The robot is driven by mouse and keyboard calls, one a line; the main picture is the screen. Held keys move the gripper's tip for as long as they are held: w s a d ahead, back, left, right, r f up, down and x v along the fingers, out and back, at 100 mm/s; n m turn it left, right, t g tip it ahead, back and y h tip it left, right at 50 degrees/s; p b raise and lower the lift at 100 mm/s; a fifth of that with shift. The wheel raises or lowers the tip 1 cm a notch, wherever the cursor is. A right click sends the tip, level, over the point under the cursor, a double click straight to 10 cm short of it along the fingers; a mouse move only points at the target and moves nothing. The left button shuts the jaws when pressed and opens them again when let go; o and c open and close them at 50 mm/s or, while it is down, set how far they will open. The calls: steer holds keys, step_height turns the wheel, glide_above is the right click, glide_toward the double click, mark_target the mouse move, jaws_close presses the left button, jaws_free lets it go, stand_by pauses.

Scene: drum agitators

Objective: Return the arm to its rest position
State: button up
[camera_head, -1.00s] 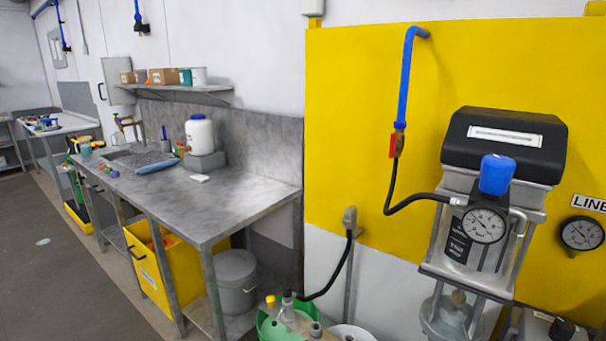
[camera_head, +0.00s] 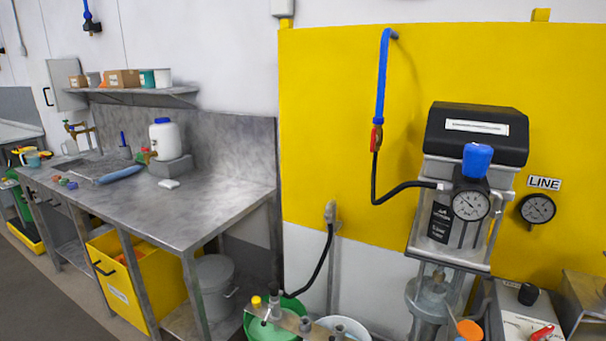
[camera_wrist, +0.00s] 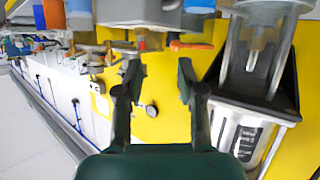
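My gripper (camera_wrist: 160,75) shows in the wrist view with its two dark fingers spread apart. Nothing is held between them. The wrist view is turned over, so the yellow panel (camera_wrist: 165,100) and the fittings appear upside down. The clear cylinder of the agitator unit (camera_wrist: 262,45) is to the right of my fingers, apart from them in the picture. In the head view, neither my arm nor my gripper shows. The agitator unit (camera_head: 465,200), with a black top, a blue knob and a gauge, hangs before the yellow wall panel (camera_head: 330,130).
A steel bench (camera_head: 190,215) runs along the left wall, with a yellow bin (camera_head: 125,280) and a grey bucket (camera_head: 215,285) below. Green (camera_head: 270,330) and white containers stand low in the middle. A hose (camera_head: 320,270) hangs beside them. Open floor (camera_head: 50,300) lies at left.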

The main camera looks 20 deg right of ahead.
steer(key=s+a+f+n+t+y, duration=0.2)
steer(key=a+f+n+t+y, duration=0.15)
steer(key=a+f+n, duration=0.3)
steer(key=s+a+f+n+t+y, duration=0.25)
steer(key=a+f+n+t, duration=0.25)
steer(key=a+f, duration=0.25)
steer(key=s+a+n+t+y, duration=0.2)
steer(key=s+a+n+y, duration=0.15)
steer(key=s+a, duration=0.45)
steer(key=s+a+r+t+y, duration=0.1)
steer(key=s+a+r+y, duration=0.1)
steer(key=s+a+r, duration=0.2)
steer(key=s+a+r+n+t+y, duration=0.1)
steer(key=s+a+r+t+y, duration=0.1)
steer(key=s+r, duration=0.3)
steer(key=s+a, duration=0.1)
steer(key=s, duration=0.2)
steer(key=shift+s+a, duration=0.35)
steer(key=shift+s, duration=0.05)
